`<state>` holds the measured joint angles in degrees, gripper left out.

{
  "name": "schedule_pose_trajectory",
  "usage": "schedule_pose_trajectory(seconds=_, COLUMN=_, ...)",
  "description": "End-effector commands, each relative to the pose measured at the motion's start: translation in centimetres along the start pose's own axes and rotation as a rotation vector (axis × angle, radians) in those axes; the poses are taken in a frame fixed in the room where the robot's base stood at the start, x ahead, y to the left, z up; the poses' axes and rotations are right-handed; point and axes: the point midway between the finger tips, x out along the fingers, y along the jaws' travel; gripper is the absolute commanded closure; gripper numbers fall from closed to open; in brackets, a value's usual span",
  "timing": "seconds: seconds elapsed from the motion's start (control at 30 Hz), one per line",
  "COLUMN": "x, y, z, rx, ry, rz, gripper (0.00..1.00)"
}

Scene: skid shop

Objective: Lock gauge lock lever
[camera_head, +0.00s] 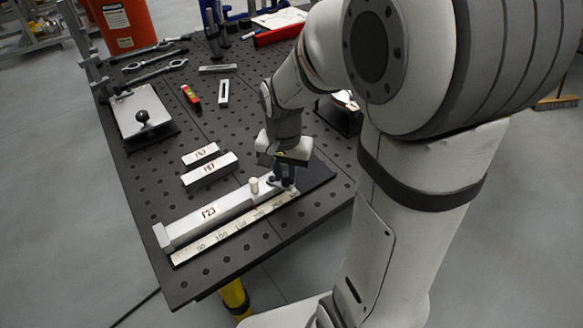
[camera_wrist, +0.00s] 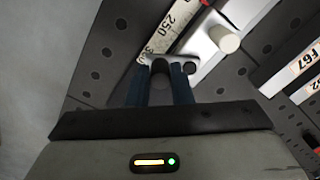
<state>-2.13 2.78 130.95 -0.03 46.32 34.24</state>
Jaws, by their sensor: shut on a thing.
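The gauge (camera_head: 190,228) lies along the front of the black perforated table, with a white bar labelled 123 and a printed scale (camera_head: 222,235) beside it. A pale upright peg (camera_head: 254,186) stands on the bar; it also shows in the wrist view (camera_wrist: 228,40). My gripper (camera_head: 284,180) is at the right end of the gauge, pointing down. In the wrist view its blue fingers (camera_wrist: 163,85) are shut on a dark rounded piece, apparently the lock lever (camera_wrist: 160,68), near the 300 mark. Most of the lever is hidden between the fingers.
Two labelled white blocks (camera_head: 208,168) lie behind the gauge. A plate with a black knob (camera_head: 142,116), a red level (camera_head: 191,97) and wrenches (camera_head: 155,70) lie farther back. An orange bin (camera_head: 122,24) stands beyond the table.

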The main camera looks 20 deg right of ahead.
Motion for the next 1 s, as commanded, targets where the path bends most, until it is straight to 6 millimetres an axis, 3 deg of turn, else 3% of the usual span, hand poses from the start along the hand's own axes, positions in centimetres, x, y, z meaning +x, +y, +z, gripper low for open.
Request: schedule_pose_trajectory(seconds=1.0, x=-0.1, y=-1.0, z=1.2, rx=-0.001, ry=0.006, rz=-0.007, gripper=0.86)
